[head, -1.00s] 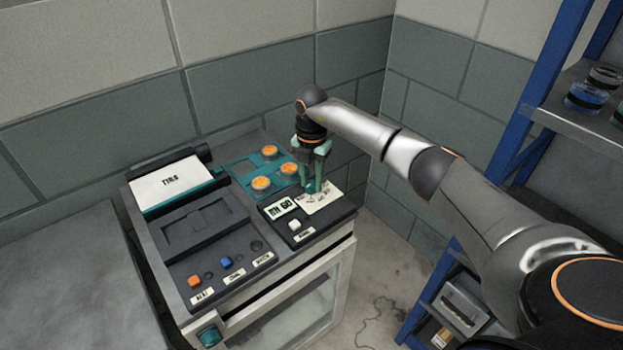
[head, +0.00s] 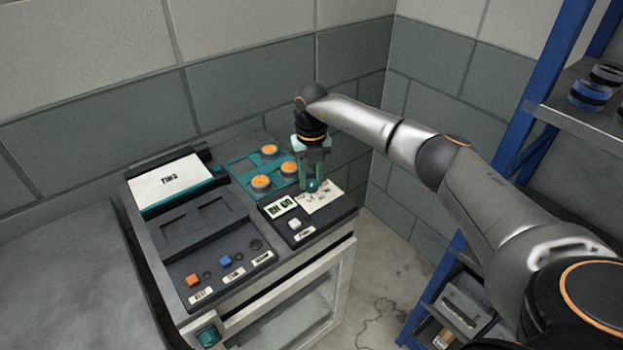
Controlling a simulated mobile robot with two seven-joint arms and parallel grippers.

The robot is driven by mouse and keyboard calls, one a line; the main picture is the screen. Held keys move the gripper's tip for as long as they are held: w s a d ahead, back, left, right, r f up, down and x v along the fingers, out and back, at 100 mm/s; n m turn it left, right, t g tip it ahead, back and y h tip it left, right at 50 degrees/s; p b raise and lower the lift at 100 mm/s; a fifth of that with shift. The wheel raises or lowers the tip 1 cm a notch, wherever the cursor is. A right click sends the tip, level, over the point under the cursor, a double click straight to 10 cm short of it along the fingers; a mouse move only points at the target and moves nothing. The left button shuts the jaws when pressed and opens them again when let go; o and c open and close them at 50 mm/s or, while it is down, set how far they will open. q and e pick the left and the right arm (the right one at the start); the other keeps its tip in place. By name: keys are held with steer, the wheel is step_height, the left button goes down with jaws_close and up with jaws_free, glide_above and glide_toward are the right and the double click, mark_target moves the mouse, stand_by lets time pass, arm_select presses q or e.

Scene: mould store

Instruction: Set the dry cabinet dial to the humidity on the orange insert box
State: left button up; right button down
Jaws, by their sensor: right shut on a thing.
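The dry cabinet (head: 313,289) stands against the wall, with controls on its top. Its dial (head: 312,184) is a small teal knob on a white scale plate (head: 326,201) at the top right. My right gripper (head: 312,186) points down over the plate and is shut on the dial. A small display (head: 280,207) beside the plate has dark characters that seem to end in 60. Several orange-topped round pieces (head: 261,182) sit in a teal tray (head: 238,169) behind the display; I cannot tell any orange insert box. My left gripper is not in view.
A white button (head: 295,224) sits in front of the display. Orange (head: 193,280) and blue (head: 225,261) buttons are at the front left. A white sheet (head: 170,184) lies at the back left. A blue-framed shelf (head: 535,110) stands on the right, near my arm.

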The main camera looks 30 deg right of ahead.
steer(key=n, duration=0.4)
steer(key=shift+n+b, duration=0.3)
steer(key=shift+b, duration=0.05)
steer(key=n, duration=0.3)
steer(key=shift+n+b, duration=0.3)
steer(key=shift+n, duration=0.1)
steer(key=n, duration=0.3)
steer(key=shift+a+n+b, duration=0.1)
steer(key=shift+n+b, duration=0.35)
steer(key=shift+n, duration=1.55)
steer(key=c, duration=0.5)
jaws_free()
steer(key=shift+c, duration=0.2)
steer(key=shift+r, duration=0.1)
